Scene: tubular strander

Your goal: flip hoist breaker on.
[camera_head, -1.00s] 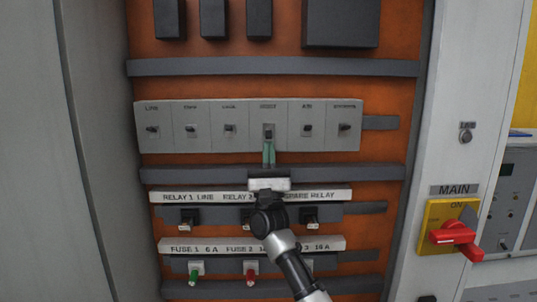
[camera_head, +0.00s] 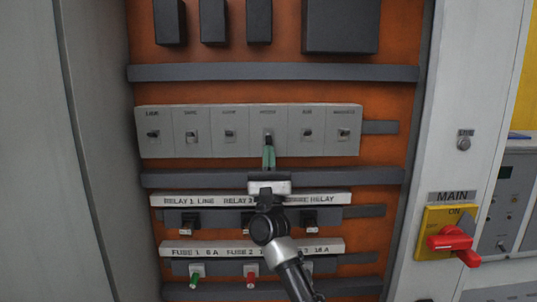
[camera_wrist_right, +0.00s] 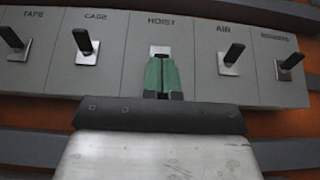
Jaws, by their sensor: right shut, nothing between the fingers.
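The hoist breaker (camera_head: 268,123) is one of several grey breakers in a row on the panel. In the right wrist view its label HOIST and the top of its pale switch plate (camera_wrist_right: 160,50) show. My right gripper (camera_head: 268,150) is shut and empty, its green fingers pointing up at this breaker. In the right wrist view the green fingers (camera_wrist_right: 162,75) cover the lower plate and most or all of the lever, so I cannot tell the lever's position or whether they touch it. My left gripper is not in view.
Neighbouring CAGE (camera_wrist_right: 86,48) and AIR (camera_wrist_right: 231,58) levers stand close on either side. Below are the relay row (camera_head: 190,222) and fuses with green (camera_head: 194,280) and red caps. A red MAIN handle (camera_head: 450,240) is at the right.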

